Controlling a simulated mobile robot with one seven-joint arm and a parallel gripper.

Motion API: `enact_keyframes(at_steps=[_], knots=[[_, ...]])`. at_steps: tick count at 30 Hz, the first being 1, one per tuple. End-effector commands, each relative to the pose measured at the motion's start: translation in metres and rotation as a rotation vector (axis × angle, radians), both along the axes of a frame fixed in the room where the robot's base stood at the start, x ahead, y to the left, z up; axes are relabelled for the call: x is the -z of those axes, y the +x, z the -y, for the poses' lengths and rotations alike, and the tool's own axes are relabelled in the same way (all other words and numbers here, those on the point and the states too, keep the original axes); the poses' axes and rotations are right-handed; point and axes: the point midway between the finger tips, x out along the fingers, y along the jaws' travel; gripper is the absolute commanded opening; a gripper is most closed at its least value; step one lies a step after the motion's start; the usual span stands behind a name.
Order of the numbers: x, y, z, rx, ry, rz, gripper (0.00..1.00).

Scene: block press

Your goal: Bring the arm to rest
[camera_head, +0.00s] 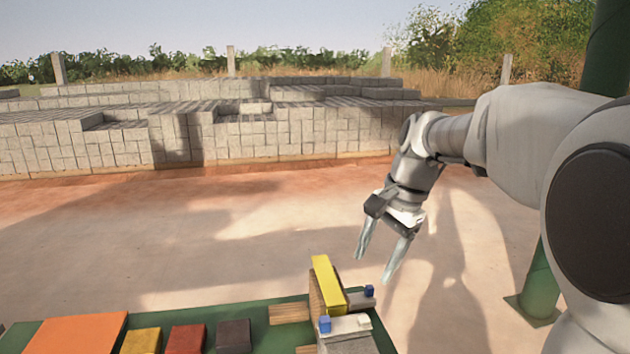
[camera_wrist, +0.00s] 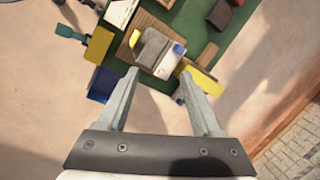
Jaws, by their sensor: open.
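My gripper (camera_head: 375,262) is open and empty, held in the air above and to the right of the green table (camera_head: 258,316) in the head view. Its two fingers point down and a little left, apart from everything. In the wrist view my gripper (camera_wrist: 162,90) shows both fingers spread, with the table's objects beyond and below them. My arm reaches in from the right side of the head view, bent at the wrist.
A yellow bar (camera_head: 327,284) leans on a wooden piece beside grey blocks with blue parts (camera_head: 346,323). An orange plate (camera_head: 68,335), a red block (camera_head: 186,338) and a dark block (camera_head: 233,336) lie left. Stacked grey blocks (camera_head: 280,132) stand far back. A green post (camera_head: 540,285) stands right.

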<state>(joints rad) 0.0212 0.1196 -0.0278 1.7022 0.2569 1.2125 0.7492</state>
Motion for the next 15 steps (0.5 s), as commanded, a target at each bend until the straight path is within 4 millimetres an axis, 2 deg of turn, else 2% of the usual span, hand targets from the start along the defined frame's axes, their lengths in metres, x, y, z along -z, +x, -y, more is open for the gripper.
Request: enact_keyframes(at_steps=[1,7,15], knots=[[-0.007,-0.016,0.001,-0.044,-0.022,0.035,0.67],[-0.018,-0.075,0.009,-0.238,-0.123,0.162,0.67],[-0.010,-0.151,0.020,-0.504,-0.286,0.315,0.67]])
